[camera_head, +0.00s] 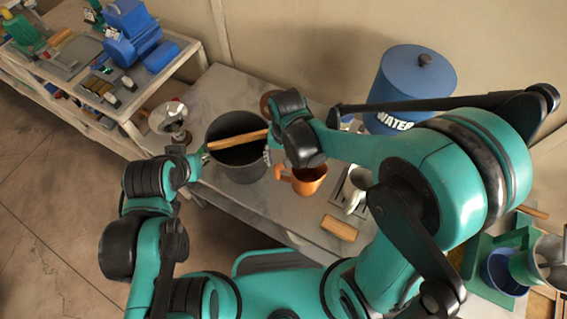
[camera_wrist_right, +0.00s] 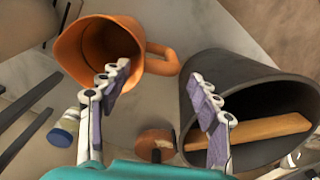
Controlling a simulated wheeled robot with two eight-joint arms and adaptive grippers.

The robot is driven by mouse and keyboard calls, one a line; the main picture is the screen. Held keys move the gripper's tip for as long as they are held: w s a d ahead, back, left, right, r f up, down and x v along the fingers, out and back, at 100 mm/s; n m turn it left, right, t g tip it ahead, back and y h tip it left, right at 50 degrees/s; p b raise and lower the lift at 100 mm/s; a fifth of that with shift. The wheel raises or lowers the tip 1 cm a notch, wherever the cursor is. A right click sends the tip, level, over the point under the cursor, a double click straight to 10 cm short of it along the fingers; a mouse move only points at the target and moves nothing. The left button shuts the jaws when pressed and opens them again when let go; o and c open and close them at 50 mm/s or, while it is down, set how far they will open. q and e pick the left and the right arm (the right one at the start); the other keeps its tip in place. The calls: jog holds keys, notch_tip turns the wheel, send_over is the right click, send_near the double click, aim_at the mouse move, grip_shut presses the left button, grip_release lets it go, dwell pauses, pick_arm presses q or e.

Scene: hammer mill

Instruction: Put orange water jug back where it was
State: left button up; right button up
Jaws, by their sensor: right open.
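The orange water jug (camera_head: 309,181) stands on the grey table, right of the dark pot, in the head view. In the right wrist view the jug (camera_wrist_right: 130,82) is at the upper left, its open mouth facing the camera and its handle pointing right. My right gripper (camera_wrist_right: 158,84) is open. One finger overlaps the jug's mouth in the picture; whether it is inside cannot be told. The other finger is in front of the dark pot. My left gripper (camera_head: 204,158) is at the pot's left rim, by the end of a wooden piece; its jaws are too small to read.
The dark pot (camera_head: 226,127) has the wooden piece (camera_head: 238,140) across its mouth. A blue water barrel (camera_head: 412,78) stands at the back. A pale mug (camera_head: 356,190) and a wooden block (camera_head: 340,228) are right of the jug. A metal grinder (camera_head: 170,119) is left of the pot.

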notch_tip(320, 180, up, 5)
jog(key=shift+r+p, duration=0.2)
jog(key=shift+p, duration=0.5)
jog(key=shift+d+r, duration=0.1)
jog(key=shift+d, duration=0.05)
jog(key=s+d+r+n+t, duration=0.1)
jog(key=s+d+r+t, duration=0.1)
jog(key=d, duration=0.4)
jog(key=s+d+r+n+t, duration=0.1)
jog(key=s+d+r+t, duration=0.2)
jog(key=d+r+t, duration=0.2)
notch_tip(320, 180, up, 2)
jog(key=shift+d+r, duration=0.15)
jog(key=shift+d, duration=1)
